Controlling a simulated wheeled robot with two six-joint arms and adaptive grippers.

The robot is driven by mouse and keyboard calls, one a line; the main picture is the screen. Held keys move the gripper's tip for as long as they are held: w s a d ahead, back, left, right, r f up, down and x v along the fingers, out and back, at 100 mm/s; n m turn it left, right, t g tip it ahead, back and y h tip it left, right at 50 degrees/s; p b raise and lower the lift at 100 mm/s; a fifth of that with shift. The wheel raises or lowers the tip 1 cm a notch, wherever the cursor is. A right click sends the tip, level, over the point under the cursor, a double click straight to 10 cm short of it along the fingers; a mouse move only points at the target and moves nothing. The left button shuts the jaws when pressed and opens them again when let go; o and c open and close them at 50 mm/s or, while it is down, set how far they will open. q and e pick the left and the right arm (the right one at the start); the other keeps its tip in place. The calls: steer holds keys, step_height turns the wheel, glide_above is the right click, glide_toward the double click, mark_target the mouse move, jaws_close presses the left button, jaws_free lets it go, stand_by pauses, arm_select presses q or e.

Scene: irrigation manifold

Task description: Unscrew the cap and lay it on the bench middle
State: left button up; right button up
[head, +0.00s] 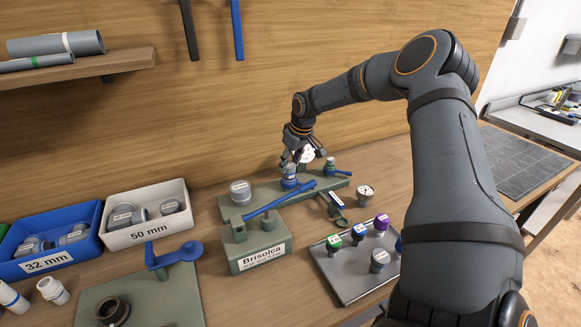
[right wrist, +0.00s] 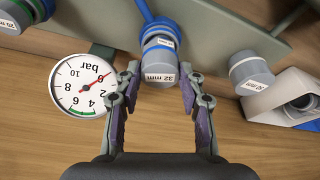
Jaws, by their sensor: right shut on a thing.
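The grey cap labelled 32 mm (right wrist: 159,70) sits at the end of a port with a blue ring (right wrist: 158,42) on the grey-green manifold (head: 262,199). My right gripper (head: 291,165) comes down on this port from above and is shut on the cap. In the right wrist view its two fingers (right wrist: 160,76) stand on either side of the cap. In the head view the fingers mostly hide the cap, and the blue port (head: 289,183) shows below them. The wooden bench (head: 205,235) is bare in places in front of the manifold. My left gripper is out of view.
A pressure gauge (right wrist: 83,86) stands close beside the right fingers. A larger grey cap (head: 240,190) and blue lever handles (head: 280,204) flank the port. A tray of coloured caps (head: 340,285), a Brisolca block (head: 258,248) and a white 50 mm bin (head: 145,228) stand nearby.

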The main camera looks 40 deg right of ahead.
steer(key=shift+n, duration=0.4)
steer(key=shift+w+f+n+b, duration=0.1)
steer(key=shift+n+b, duration=0.3)
steer(key=shift+b, duration=0.1)
steer(key=shift+d+n+y+b, duration=0.1)
steer(key=shift+n+y+b, duration=0.4)
steer(key=shift+n+b, duration=0.45)
steer(key=shift+r+n, duration=0.2)
steer(key=shift+n, duration=0.75)
